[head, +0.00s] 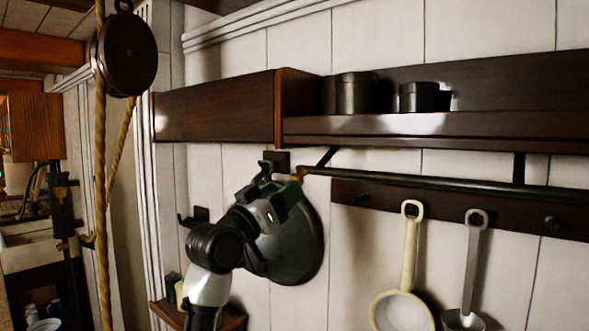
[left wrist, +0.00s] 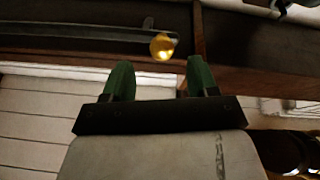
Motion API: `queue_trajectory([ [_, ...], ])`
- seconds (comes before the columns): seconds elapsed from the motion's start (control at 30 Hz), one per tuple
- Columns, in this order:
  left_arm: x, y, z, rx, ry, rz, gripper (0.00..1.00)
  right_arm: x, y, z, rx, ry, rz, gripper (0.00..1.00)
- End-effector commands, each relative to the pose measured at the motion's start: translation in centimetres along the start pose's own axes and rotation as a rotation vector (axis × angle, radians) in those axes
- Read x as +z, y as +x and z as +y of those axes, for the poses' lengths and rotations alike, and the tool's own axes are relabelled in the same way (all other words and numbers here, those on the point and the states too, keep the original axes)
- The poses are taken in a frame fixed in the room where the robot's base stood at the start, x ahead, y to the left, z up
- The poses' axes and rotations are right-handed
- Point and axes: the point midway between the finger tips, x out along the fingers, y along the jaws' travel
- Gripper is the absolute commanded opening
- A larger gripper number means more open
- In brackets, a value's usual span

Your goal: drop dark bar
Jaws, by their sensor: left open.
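The dark bar (head: 430,182) runs level beneath the wall shelf in the head view, with a brass knob at its left end. The bar also shows in the left wrist view (left wrist: 90,34), with its brass knob (left wrist: 163,46) just beyond the gap between my fingertips. My left gripper (head: 282,181) is open at the bar's left end, and its green fingers show apart in the left wrist view (left wrist: 160,72). Nothing is seen between the fingers. I cannot tell whether a finger touches the bar. My right gripper is not in view.
The dark wooden shelf (head: 400,127) holds two dark pots (head: 357,93). A dark round pan (head: 292,250) hangs behind my left gripper. A cream ladle (head: 411,245) and a grey one (head: 474,250) hang below the bar. A rope (head: 101,200) and pulley (head: 126,55) hang at left.

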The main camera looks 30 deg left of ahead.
Motion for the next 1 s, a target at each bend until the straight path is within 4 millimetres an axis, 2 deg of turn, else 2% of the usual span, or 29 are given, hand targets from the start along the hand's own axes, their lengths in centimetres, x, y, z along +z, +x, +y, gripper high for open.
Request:
queue_trajectory([
  [0.03,-0.5,1.3,0.1,0.000,-0.004,-0.003,0.59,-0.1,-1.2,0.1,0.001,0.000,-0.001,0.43],
  [0.1,-0.5,2.6,0.1,-0.001,-0.004,-0.003,0.59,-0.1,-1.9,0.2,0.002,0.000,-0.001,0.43],
  [0.3,-0.2,5.0,0.0,-0.001,-0.001,-0.002,0.59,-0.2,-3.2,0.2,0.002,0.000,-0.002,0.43],
  [0.7,0.1,5.6,0.0,0.000,0.001,-0.001,0.59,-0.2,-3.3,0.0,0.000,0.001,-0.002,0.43],
  [1.0,0.1,5.6,0.0,-0.001,0.001,-0.001,0.13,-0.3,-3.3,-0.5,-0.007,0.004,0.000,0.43],
])
